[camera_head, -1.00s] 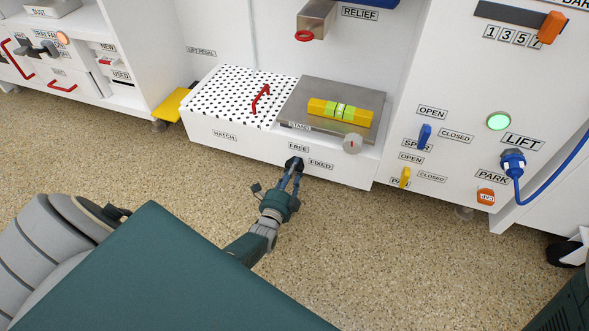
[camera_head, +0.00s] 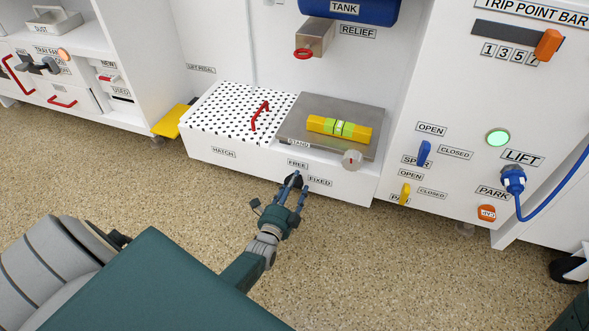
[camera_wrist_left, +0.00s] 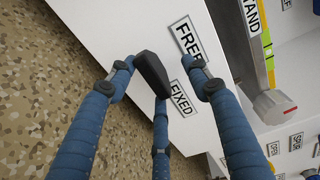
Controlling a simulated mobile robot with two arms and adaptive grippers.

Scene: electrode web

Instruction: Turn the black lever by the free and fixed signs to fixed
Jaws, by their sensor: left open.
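The black lever (camera_wrist_left: 152,75) sits on the white cabinet front by the FREE sign (camera_wrist_left: 187,38) and the FIXED sign (camera_wrist_left: 181,98). In the head view the lever (camera_head: 295,179) is small and partly behind my fingers, just below the FREE sign (camera_head: 298,164) and left of the FIXED sign (camera_head: 320,181). My left gripper (camera_head: 294,190) is open in front of it. In the left wrist view the blue fingers of this gripper (camera_wrist_left: 160,80) are spread around the lever, with gaps at the sides. Whether the lower finger touches it I cannot tell. My right gripper is not in view.
Above the lever are a dotted hatch with a red handle (camera_head: 260,116) and a stand plate with a yellow-green level (camera_head: 339,129). A round knob (camera_head: 351,159) protrudes to the right. A yellow lift pedal (camera_head: 172,121) is at left. The floor before the cabinet is clear.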

